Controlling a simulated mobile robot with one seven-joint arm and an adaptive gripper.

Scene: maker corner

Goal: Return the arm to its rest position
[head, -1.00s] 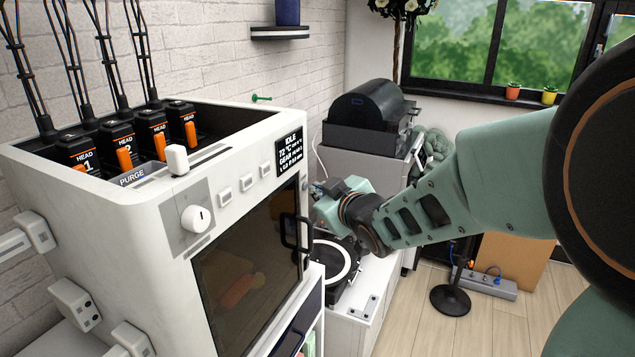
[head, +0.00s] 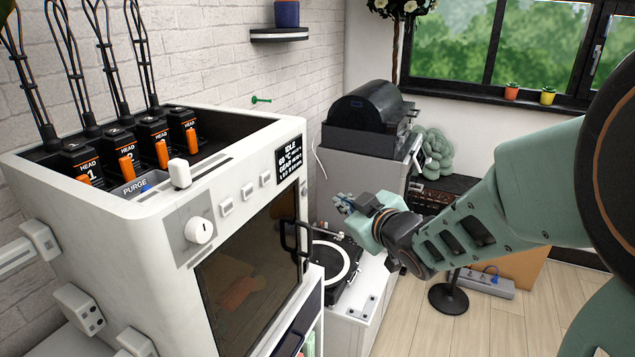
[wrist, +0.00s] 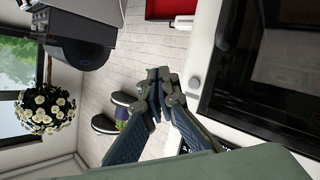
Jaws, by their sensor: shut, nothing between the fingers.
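My gripper (head: 346,205) is in the middle of the head view, in the air above the turntable and to the right of the white printer's door handle. It is shut and empty. It also shows in the wrist view (wrist: 162,78), with its fingertips together and nothing between them. My green arm reaches in from the right side of the head view.
The white printer (head: 170,250) with a dark door (head: 245,270) fills the left. A turntable (head: 335,262) sits on a low white cabinet (head: 350,310). A black machine (head: 365,115) stands behind. A wall shelf (head: 281,35) is above. Wooden floor (head: 425,335) is open at lower right.

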